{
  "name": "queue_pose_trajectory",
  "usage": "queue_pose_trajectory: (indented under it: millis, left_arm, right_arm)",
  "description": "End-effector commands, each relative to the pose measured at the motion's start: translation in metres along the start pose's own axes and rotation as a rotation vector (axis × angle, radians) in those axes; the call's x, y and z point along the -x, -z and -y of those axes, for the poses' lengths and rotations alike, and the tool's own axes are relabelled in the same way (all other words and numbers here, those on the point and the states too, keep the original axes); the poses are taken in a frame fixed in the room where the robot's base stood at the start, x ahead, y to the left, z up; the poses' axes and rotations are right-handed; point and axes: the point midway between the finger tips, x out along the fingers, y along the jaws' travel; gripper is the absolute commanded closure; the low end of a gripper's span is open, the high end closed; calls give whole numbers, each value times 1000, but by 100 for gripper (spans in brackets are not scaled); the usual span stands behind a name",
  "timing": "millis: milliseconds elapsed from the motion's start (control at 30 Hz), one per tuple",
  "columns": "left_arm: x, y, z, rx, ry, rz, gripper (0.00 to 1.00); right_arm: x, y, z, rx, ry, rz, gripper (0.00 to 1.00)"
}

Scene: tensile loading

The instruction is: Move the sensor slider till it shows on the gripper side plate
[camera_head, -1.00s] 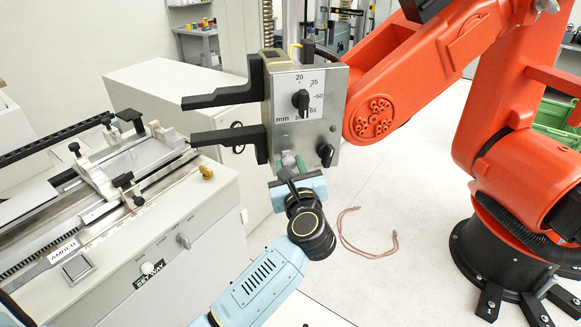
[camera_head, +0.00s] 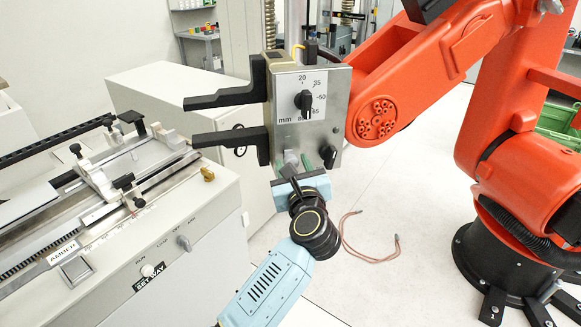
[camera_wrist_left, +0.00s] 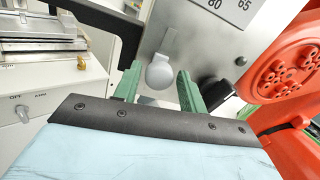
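The sensor slider (camera_wrist_left: 160,72) is a small grey rounded tab on the lower front of the metal gripper side plate (camera_head: 318,132). In the head view the slider looks grey and small near the plate's lower left (camera_head: 291,157). My left gripper (camera_wrist_left: 158,92) is light blue with green fingers. In the wrist view the fingers stand apart, one on each side of the slider, with narrow gaps; contact cannot be told. In the head view the gripper is just below the plate (camera_head: 296,165). My right gripper is not in view.
Above the slider are a black dial (camera_head: 304,101) and a scale in mm. A black knob (camera_head: 327,152) sits right of the slider. Black jaws (camera_head: 225,96) stick out left. An orange robot arm (camera_head: 425,70) holds the unit. A test bench (camera_head: 140,220) stands at left.

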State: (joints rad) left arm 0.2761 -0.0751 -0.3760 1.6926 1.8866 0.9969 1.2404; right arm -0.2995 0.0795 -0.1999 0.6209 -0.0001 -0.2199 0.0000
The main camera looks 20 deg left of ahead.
Motion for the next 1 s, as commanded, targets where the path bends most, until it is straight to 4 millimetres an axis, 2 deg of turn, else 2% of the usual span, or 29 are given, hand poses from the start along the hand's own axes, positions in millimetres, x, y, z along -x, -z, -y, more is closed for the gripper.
queue_pose_trajectory:
  millis: [67, 333, 467, 567, 800, 1000]
  left_arm:
    - [0, 0, -1, 0, -2, 0, 48]
    - [0, 1, -1, -1, -2, -1, 48]
    - [10, 2, -1, 1, 0, -2, 48]
    - [27, 3, -1, 4, -1, -4, 48]
    - [82, 4, -2, 3, -2, -5, 48]
    - [117, 3, -1, 1, -2, -4, 48]
  right_arm:
    - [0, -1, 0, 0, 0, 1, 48]
    - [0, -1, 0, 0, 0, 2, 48]
    - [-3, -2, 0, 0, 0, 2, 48]
    - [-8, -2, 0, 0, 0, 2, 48]
    - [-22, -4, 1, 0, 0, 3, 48]
    - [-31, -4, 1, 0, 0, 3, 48]
